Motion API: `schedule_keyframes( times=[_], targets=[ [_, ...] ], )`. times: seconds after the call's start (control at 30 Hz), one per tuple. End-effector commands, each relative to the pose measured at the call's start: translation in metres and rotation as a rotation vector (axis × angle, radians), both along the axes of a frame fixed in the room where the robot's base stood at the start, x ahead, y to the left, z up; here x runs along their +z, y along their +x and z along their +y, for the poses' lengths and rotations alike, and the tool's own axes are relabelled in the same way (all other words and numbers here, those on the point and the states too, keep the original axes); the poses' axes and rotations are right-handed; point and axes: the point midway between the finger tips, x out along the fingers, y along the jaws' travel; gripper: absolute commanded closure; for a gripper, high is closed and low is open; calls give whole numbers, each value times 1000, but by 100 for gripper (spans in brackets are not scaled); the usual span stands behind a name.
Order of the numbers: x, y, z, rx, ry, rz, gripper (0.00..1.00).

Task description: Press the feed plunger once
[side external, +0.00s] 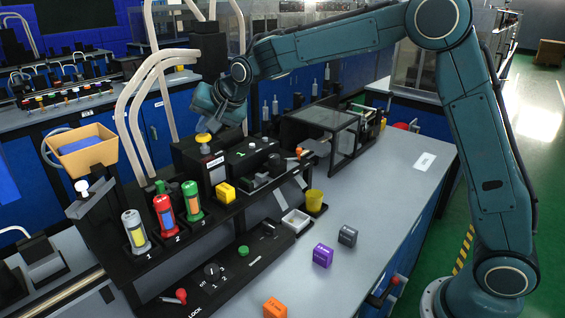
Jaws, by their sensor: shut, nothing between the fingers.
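A yellow-topped plunger (203,139) stands upright on a black unit at the centre-left. It appears to be the feed plunger, but the white label below it is too small to read. My gripper (209,126) points down just above the yellow top, and its fingers are shut and empty. I cannot tell whether the fingertips touch the top or stop slightly short of it. The plunger's stem is mostly hidden under its top.
Grey, red and green canisters (164,215) stand in numbered places at the left. A yellow block (225,192) sits nearby. A clear-walled enclosure (345,125) stands to the right. Purple (322,256), grey (347,236) and orange (275,308) blocks lie on the bench, with free room around them.

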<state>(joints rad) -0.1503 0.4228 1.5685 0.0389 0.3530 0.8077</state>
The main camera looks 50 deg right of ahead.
Motion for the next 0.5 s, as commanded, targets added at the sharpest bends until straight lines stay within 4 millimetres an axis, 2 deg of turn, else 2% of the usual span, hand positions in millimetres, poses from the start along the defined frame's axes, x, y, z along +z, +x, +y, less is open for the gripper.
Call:
schedule_keyframes(
  times=[0.27, 0.5],
  targets=[
    [11, 0, 0, -1, 0, -1, 100],
    [14, 0, 0, -1, 0, -1, 100]
  ],
)
